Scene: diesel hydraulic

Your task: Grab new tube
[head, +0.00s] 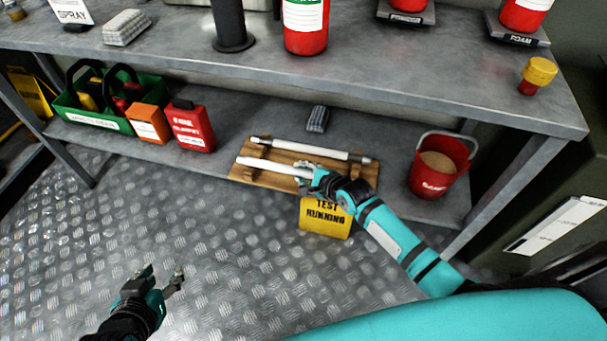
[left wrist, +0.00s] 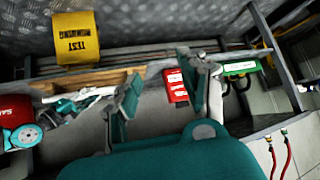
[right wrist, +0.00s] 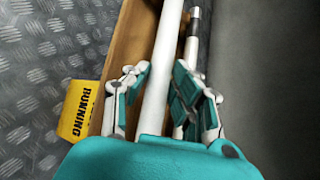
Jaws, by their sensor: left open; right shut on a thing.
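A wooden board (head: 248,180) lies on the lower shelf. A plain white tube (head: 262,164) lies along its front side, and another white tube with dark metal ends (head: 310,148) lies behind it. My right gripper (head: 305,174) is shut on the front tube near its right part. In the right wrist view this tube (right wrist: 162,60) runs between the fingers (right wrist: 158,95), and the metal-ended tube (right wrist: 193,30) lies just right of it. I cannot tell whether the held tube is off the board. My left gripper (head: 160,280) is open and empty over the floor.
A yellow "TEST RUNNING" tag (head: 326,216) hangs in front of the board. A red sand bucket (head: 440,165) stands at the right, red and orange boxes (head: 190,127) at the left. The worktop (head: 370,70) overhangs the shelf. The floor at front left is clear.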

